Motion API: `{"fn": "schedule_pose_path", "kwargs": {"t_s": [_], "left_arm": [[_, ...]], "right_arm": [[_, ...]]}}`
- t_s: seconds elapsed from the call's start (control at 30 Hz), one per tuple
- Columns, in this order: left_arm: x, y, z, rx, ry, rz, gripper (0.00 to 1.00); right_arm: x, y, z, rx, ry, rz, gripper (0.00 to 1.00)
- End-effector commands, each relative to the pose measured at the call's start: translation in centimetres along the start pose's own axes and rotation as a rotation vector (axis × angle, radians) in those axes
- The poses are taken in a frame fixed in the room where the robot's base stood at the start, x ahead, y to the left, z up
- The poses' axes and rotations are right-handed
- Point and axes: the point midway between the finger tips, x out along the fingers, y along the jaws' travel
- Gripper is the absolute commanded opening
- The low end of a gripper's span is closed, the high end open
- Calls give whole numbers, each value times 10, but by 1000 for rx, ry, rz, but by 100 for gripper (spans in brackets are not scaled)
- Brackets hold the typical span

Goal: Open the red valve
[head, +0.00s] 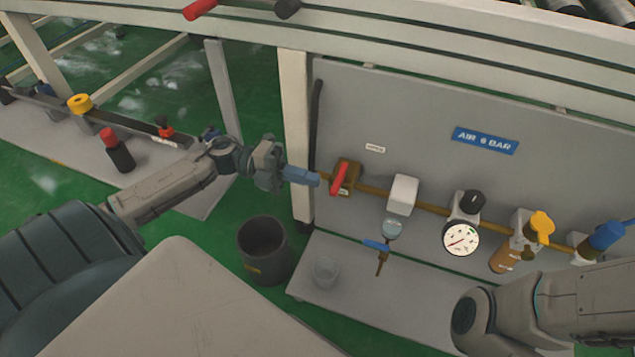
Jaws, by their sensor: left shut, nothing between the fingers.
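The red valve handle (338,180) sits on a brass valve body at the left end of a brass pipe on the grey panel (420,130). The handle stands steeply, tilted across the pipe line. My left gripper (316,180) is shut and empty, with its blue fingertips just left of the red handle. Whether the tips touch the handle cannot be told. My right arm (560,310) shows at the bottom right, but its gripper is outside the view.
Along the pipe are a filter bowl (392,228), a gauge (460,239), a yellow-capped unit (541,226) and a blue fitting (606,235). A dark bin (263,250) stands on the green floor below my left gripper. A clear cup (326,271) stands on the grey ledge (350,305).

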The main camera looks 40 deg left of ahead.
Motion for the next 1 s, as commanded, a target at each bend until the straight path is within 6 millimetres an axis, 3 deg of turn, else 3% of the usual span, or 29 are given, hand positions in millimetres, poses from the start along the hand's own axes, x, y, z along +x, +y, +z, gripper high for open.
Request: {"fn": "schedule_pose_path", "kwargs": {"t_s": [0.1,0.27,1.0], "left_arm": [[15,2,0,2,1,-4,0],[24,1,0,1,0,-1,0],[22,-1,3,-2,-28,0,0]], "right_arm": [[-6,2,-4,3,-5,2,0],[-7,2,-4,4,-9,3,0],[0,0,-1,4,-3,4,0]]}}
